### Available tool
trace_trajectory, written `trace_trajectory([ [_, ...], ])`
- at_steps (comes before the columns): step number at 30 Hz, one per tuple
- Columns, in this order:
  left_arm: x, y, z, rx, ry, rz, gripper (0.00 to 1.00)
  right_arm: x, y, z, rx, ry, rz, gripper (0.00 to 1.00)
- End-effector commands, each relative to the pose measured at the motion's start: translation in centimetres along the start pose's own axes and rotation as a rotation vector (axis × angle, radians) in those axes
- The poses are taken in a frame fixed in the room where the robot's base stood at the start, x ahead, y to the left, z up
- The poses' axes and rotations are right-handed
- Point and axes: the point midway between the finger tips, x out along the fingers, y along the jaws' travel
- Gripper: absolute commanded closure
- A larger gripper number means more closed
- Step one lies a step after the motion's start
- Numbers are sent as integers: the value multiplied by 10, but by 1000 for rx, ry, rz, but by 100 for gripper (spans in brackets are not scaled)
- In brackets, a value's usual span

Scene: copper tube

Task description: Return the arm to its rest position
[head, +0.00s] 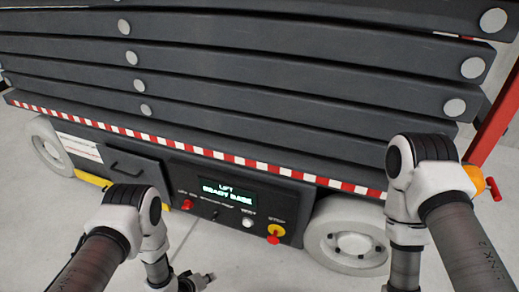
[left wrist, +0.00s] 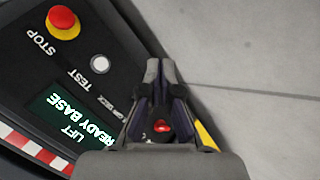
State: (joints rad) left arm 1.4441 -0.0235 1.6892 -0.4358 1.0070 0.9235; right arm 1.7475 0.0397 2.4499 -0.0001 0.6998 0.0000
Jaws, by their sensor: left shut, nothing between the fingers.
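My left arm comes in from the lower left of the head view. Its gripper (head: 202,279) is low in the frame, in front of the lift's control panel (head: 230,224), and apart from it. In the left wrist view the left gripper (left wrist: 161,66) is shut and empty. A small red control (left wrist: 161,127) shows past its fingers. My right arm hangs down at the right of the head view; its gripper is out of frame.
The panel has a lit display (head: 228,190) reading "LIFT READY BASE", a white TEST button (head: 248,223) and a red STOP button (head: 274,234) on yellow. A grey wheel (head: 348,238) stands right of the panel. Pale floor (head: 255,272) lies in front. A red post (head: 495,120) is at right.

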Motion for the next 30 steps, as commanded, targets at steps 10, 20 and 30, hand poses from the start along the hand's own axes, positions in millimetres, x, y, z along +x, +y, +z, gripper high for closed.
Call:
trace_trajectory([
  [10, -45, 56, -48, 13, 37, 23, 100, -61, 0, -1, 1, 3, 0, 60],
  [20, -144, 119, -91, -25, 41, -37, 100, -157, -1, -1, 0, 3, 0, 60],
  [30, -353, 158, -83, 77, -127, -371, 100, -297, -2, 0, 0, 3, 0, 60],
])
